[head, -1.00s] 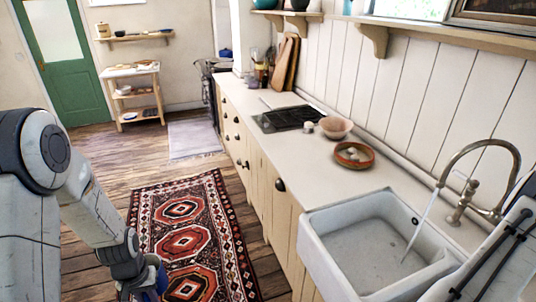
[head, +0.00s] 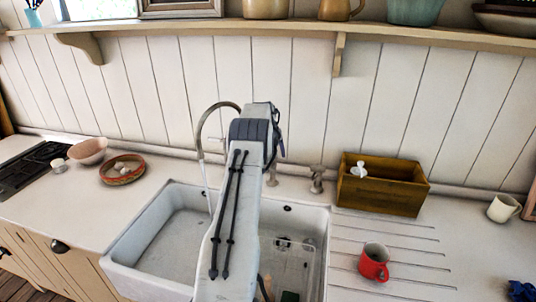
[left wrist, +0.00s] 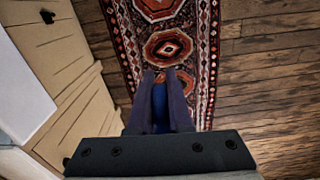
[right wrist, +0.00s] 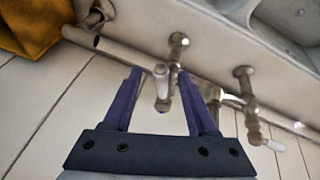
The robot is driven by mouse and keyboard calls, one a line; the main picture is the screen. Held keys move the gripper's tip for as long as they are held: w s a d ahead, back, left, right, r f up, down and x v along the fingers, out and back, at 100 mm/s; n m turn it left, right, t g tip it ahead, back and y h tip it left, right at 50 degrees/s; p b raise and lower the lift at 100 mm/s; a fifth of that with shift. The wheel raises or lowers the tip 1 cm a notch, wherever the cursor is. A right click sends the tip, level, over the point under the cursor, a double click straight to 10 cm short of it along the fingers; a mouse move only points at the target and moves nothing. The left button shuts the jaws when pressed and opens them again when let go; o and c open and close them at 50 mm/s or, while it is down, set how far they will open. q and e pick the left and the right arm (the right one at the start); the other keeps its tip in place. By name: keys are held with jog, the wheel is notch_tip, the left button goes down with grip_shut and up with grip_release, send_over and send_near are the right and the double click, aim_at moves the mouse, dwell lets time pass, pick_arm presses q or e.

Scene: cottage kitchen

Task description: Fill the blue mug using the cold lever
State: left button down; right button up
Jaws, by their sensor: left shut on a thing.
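The blue mug (left wrist: 158,108) shows only as a blue patch between the fingers of my left gripper (left wrist: 159,75), which is shut on it above the rug. My right arm crosses the sink (head: 145,235) in the head view, its gripper near the wall. In the right wrist view my right gripper (right wrist: 158,76) is open. A metal tap lever with a white handle (right wrist: 161,82) shows between its fingers; contact is unclear. Another white-handled tap lever (right wrist: 250,115) is to the right. The curved spout (head: 200,125) runs a thin stream of water into the sink's left basin.
A red mug (head: 374,263) stands on the grooved drainboard (head: 400,285). A wooden box (head: 385,195) and cream mug (head: 503,208) are to the right. A dark blue thing (head: 522,291) is cut off at the edge. A round dish (head: 122,170) stands left of the sink.

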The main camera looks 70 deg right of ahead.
pick_arm(q)
jog(key=shift+f+b, duration=0.35)
jog(key=shift+f, duration=0.05)
pick_arm(e)
jog(key=shift+a+r, duration=0.2)
jog(key=shift+r, duration=0.25)
pick_arm(q)
notch_tip(320, 180, down, 4)
jog(key=b, duration=0.4)
pick_arm(e)
jog(key=v, duration=1.1)
jog(key=shift+w, duration=0.15)
